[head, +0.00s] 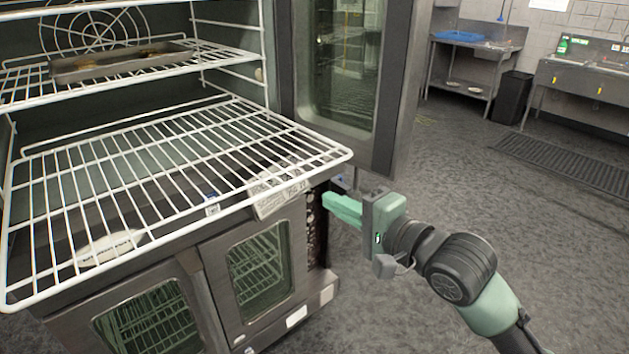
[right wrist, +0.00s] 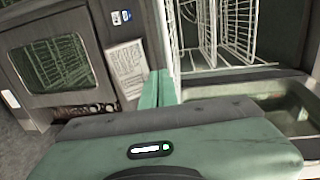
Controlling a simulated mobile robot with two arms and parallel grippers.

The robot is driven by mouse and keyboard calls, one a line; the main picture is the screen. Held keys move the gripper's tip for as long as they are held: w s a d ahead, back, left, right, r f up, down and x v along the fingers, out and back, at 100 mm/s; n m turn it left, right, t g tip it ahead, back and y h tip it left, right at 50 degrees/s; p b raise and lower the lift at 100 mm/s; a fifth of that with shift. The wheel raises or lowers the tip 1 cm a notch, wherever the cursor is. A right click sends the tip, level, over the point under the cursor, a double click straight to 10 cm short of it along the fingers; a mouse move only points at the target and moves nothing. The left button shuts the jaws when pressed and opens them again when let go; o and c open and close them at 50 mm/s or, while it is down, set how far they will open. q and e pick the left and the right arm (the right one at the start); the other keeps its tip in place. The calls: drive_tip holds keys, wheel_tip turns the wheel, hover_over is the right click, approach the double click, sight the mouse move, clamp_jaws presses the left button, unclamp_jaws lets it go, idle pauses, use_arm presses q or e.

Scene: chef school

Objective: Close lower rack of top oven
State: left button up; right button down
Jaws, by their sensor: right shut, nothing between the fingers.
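The lower rack (head: 185,160) of the top oven (head: 235,85) is a white wire shelf. It sticks out of the oven's open front toward me, over the lower oven. My right gripper (head: 335,207) is shut and empty, just off the rack's right front corner and slightly below it, beside the open oven door. In the right wrist view the shut fingers (right wrist: 158,88) point at the oven front, with white rack wires (right wrist: 215,30) just beyond them. I cannot tell whether they touch the rack. My left gripper is not in view.
An upper rack (head: 150,60) holds a baking tray (head: 120,62) inside the oven. The top oven's door (head: 400,90) stands open at the right. The lower oven's doors (head: 262,275) are shut. Open floor (head: 460,180) lies to the right, with sinks and a black bin (head: 512,98) further back.

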drive_tip(key=p+x, duration=0.1)
drive_tip(key=x, duration=0.5)
drive_tip(key=shift+r+p, duration=0.3)
drive_tip(key=shift+r, duration=0.25)
drive_tip(key=shift+w+a, duration=0.1)
drive_tip(key=shift+w, duration=0.05)
